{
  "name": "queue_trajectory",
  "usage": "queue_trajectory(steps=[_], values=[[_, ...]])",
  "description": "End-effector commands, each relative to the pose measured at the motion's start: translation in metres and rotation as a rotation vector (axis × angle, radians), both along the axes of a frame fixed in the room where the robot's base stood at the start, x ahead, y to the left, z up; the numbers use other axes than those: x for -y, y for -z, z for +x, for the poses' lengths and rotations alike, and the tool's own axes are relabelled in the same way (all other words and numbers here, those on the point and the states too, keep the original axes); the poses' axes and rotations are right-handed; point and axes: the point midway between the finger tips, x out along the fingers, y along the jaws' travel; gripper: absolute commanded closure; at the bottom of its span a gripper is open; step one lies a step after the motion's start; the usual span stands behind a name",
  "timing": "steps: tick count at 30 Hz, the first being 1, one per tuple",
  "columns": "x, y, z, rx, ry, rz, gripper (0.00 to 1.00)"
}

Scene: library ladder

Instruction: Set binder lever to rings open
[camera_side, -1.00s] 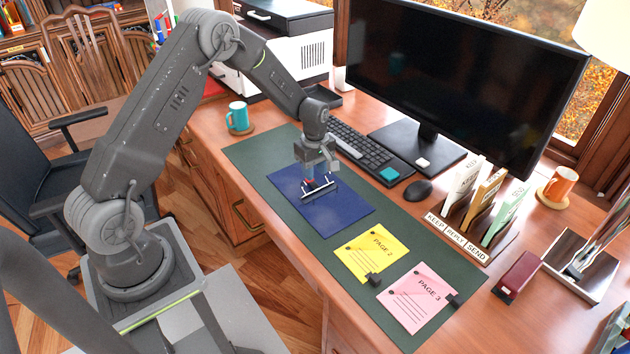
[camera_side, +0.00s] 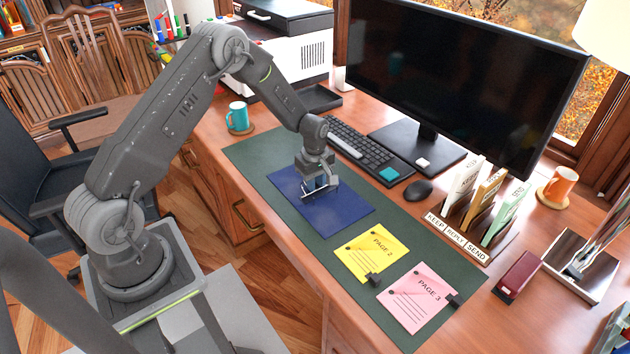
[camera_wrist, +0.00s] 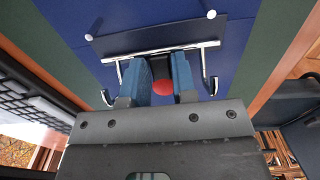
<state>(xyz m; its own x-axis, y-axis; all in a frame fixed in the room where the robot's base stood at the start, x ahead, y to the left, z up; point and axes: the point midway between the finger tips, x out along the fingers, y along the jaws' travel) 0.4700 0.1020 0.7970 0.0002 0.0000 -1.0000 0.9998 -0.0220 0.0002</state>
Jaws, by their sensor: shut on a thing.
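The blue binder (camera_side: 340,216) lies flat on the green desk mat. Its metal ring mechanism (camera_wrist: 140,52) shows in the wrist view as a silver bar with curved prongs at both ends. I cannot tell whether the rings are open or closed. The binder lever has a red tip (camera_wrist: 162,88), seen between my blue finger pads. My gripper (camera_wrist: 161,76) is shut on the lever, with a pad on each side of it. In the side view my gripper (camera_side: 318,187) is low over the binder and hides the lever.
A yellow page (camera_side: 374,250) and a pink page (camera_side: 417,297) lie on the green mat (camera_side: 258,153) to the right. The keyboard (camera_side: 365,148) and mouse (camera_side: 418,190) are behind the binder. A teal mug (camera_side: 238,116) stands at the left.

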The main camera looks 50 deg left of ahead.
Motion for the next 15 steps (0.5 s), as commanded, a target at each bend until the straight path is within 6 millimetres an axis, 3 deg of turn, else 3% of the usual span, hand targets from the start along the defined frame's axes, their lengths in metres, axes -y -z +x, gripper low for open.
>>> queue_trajectory(steps=[15], values=[[-0.0027, 0.0011, 0.0002, -0.001, 0.000, -0.104, 0.98]])
